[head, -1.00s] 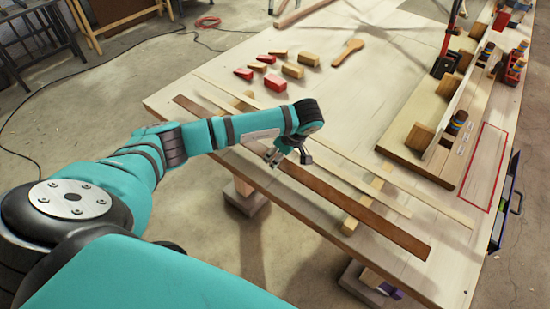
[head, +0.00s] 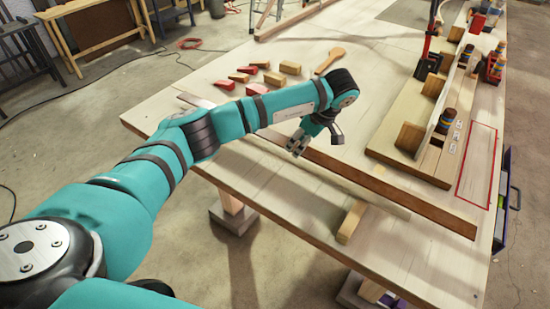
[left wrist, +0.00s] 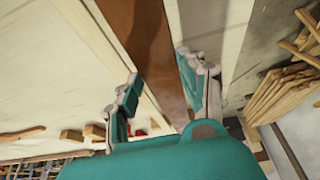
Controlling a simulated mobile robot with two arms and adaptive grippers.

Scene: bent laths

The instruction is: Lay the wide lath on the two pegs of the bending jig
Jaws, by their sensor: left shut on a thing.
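The wide lath (head: 400,195) is long, flat and dark brown. In the head view it hangs over the table, slanting from upper left to lower right. My left gripper (head: 298,147) is shut on it near its middle. In the left wrist view the wide lath (left wrist: 150,40) runs between the two fingers of the left gripper (left wrist: 163,82). The bending jig (head: 405,165) is the pale board with upright wooden blocks at the table's right side; the lath is apart from it. I cannot clearly pick out its two pegs. The right gripper is not in view.
A pale lath (head: 385,203) lies on a wooden support block (head: 351,222) near the front edge. Red and wooden blocks (head: 290,68) and a wooden paddle (head: 330,60) lie farther back. A red outlined area (head: 478,165) is right of the jig. The table front (head: 400,262) is bare.

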